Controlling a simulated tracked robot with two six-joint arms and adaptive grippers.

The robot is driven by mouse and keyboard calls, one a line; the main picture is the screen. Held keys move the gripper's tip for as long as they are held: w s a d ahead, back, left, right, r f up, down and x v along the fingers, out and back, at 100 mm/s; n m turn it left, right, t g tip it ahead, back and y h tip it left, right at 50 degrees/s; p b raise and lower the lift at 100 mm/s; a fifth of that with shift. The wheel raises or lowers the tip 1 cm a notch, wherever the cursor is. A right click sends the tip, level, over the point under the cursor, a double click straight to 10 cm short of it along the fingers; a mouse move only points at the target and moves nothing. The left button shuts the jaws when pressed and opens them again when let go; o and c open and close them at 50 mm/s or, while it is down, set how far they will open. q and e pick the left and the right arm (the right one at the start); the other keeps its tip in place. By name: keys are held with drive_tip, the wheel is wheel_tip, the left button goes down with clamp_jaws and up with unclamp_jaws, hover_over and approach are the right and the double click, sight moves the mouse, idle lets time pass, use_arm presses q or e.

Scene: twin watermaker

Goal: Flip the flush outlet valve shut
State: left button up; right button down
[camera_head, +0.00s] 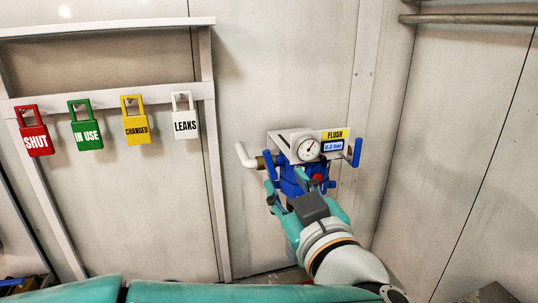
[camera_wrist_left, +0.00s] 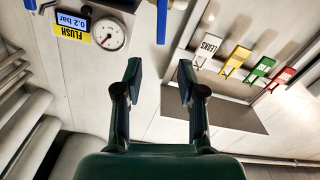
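The flush unit has a blue filter housing (camera_head: 292,185) under a white bracket with a round gauge (camera_head: 308,149), a yellow FLUSH label (camera_head: 335,134) and a display reading 0.2 bar (camera_head: 333,146). A blue lever (camera_head: 270,164) hangs on its left side by a brass fitting, and another blue lever (camera_head: 357,152) stands at its right end. I cannot tell which is the outlet valve. My left gripper (camera_head: 285,186) is in front of the housing, below the left lever. In the left wrist view the gripper (camera_wrist_left: 160,82) is open and empty; a blue lever (camera_wrist_left: 162,22) shows beyond its fingertips, apart from them.
A white elbow pipe (camera_head: 245,156) sticks out left of the unit. Farther left a white rack (camera_head: 110,97) carries red, green, yellow and white lock-shaped tags. A wall corner with pipes (camera_head: 470,18) is at the right. The wall between rack and unit is bare.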

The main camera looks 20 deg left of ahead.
sight(268, 157)
use_arm(q)
drive_tip(key=x, duration=1.1)
drive_tip(key=shift+w+a+p, duration=0.25)
drive_tip(key=shift+p, duration=0.1)
clamp_jaws()
